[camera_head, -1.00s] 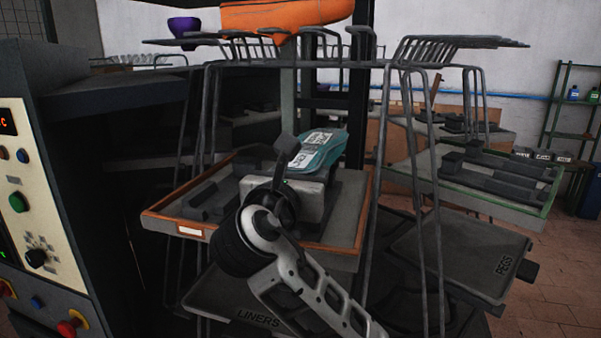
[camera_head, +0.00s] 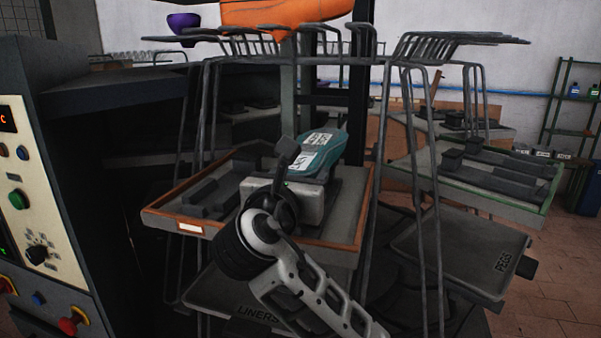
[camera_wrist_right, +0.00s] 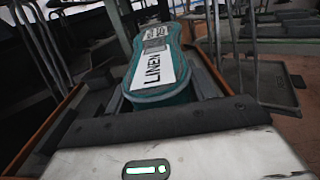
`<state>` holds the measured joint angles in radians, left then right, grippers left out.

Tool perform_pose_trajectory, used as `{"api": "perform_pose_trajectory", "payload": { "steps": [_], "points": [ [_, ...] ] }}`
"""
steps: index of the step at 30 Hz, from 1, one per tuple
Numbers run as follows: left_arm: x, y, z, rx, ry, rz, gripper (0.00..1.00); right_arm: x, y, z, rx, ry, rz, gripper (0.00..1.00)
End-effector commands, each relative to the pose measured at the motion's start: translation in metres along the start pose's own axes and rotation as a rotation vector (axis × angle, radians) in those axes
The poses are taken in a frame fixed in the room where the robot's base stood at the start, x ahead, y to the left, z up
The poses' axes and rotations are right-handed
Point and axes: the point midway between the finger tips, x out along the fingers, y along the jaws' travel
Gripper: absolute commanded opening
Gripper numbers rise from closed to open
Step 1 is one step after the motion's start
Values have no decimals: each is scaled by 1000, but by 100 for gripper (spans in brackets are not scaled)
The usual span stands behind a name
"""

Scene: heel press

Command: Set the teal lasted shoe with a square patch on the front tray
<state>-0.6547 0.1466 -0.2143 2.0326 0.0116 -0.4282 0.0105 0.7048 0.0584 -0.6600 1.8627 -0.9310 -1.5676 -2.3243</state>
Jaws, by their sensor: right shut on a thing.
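The teal lasted shoe (camera_head: 331,151) is in my right gripper, sole up, with white printed labels on the sole. In the right wrist view the shoe (camera_wrist_right: 160,98) points away from me, and one label reads LINEN. My right gripper (camera_head: 314,179) is shut on its near end; the fingers are mostly hidden. The shoe is above the right part of an orange-rimmed tray (camera_head: 347,246) on the rack. I cannot tell whether it touches anything there. A square patch cannot be made out. My left gripper is not in view.
Dark blocks (camera_head: 205,196) stand in the tray's left part. Wire rack posts (camera_head: 432,200) flank it. A green-rimmed tray (camera_head: 493,207) is at right, a PEGS tray (camera_head: 470,262) below it. A large orange form (camera_head: 285,12) hangs above. A control panel (camera_head: 25,200) is at left.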

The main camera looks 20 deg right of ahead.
Motion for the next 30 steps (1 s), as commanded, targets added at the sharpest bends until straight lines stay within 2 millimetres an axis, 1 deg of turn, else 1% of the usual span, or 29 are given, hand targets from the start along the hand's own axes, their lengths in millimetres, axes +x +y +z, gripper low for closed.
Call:
{"api": "perform_pose_trajectory", "payload": {
  "steps": [1,14,15,16,17,26,29,30],
  "points": [
    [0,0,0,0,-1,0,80,0,0,2,3,-8,1,0],
    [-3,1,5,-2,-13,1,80,0,0,-5,1,-4,0,0],
    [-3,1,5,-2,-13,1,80,0,0,-5,1,-3,0,66],
    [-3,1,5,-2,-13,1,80,0,0,-5,0,-3,0,74],
    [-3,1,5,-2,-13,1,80,0,0,-5,0,-2,0,80],
    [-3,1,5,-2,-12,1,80,0,0,-9,-3,6,0,80],
    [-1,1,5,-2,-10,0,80,-8,1,-8,-1,4,2,80],
    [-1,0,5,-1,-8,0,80,-13,1,-8,0,4,4,80]
  ]
}}
